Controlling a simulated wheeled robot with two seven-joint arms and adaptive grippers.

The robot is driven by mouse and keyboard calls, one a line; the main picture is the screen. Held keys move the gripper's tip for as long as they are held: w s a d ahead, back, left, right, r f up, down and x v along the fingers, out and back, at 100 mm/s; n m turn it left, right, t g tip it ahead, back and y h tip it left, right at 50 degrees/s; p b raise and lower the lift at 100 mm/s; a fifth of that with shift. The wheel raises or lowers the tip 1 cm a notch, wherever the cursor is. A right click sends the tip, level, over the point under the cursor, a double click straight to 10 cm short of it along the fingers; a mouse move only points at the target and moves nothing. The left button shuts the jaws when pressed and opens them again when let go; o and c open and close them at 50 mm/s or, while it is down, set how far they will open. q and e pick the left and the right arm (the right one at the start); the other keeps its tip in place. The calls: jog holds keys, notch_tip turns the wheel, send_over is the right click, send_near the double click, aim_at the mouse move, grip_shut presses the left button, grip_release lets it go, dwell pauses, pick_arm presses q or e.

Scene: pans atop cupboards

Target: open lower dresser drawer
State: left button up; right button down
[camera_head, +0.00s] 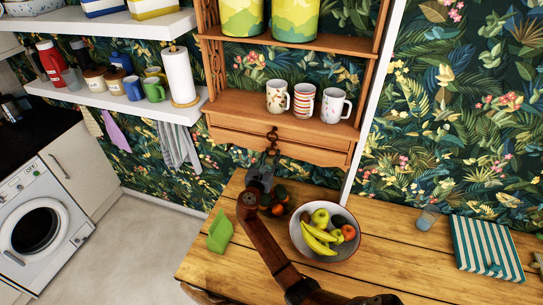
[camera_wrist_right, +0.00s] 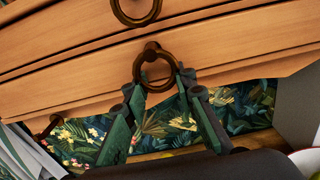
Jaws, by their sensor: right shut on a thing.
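The wooden dresser has two stacked drawers under its shelf. The lower drawer (camera_head: 315,154) also fills the middle of the right wrist view (camera_wrist_right: 75,82). Its front looks about in line with the upper drawer (camera_head: 315,135), and I see no clear gap. Its dark ring handle (camera_wrist_right: 140,66) hangs from the middle of the front. My right gripper (camera_wrist_right: 160,88) is shut on this ring, with one finger at each side of it. In the head view my right gripper (camera_head: 269,160) reaches up to the drawer from below. My left gripper is not in view.
A wooden table (camera_head: 400,255) lies below the dresser. A fruit bowl (camera_head: 350,252) stands beside my right arm, and a green object (camera_head: 220,232) stands to its left. Several mugs (camera_head: 304,101) stand on the dresser shelf. A towel (camera_head: 178,145) hangs at the left.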

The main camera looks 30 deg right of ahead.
jog(key=p+v, duration=0.4)
jog(key=v, duration=0.6)
jog(key=shift+d, duration=0.1)
jog(key=c, duration=1.7)
grip_release()
jog(key=shift+o, duration=0.2)
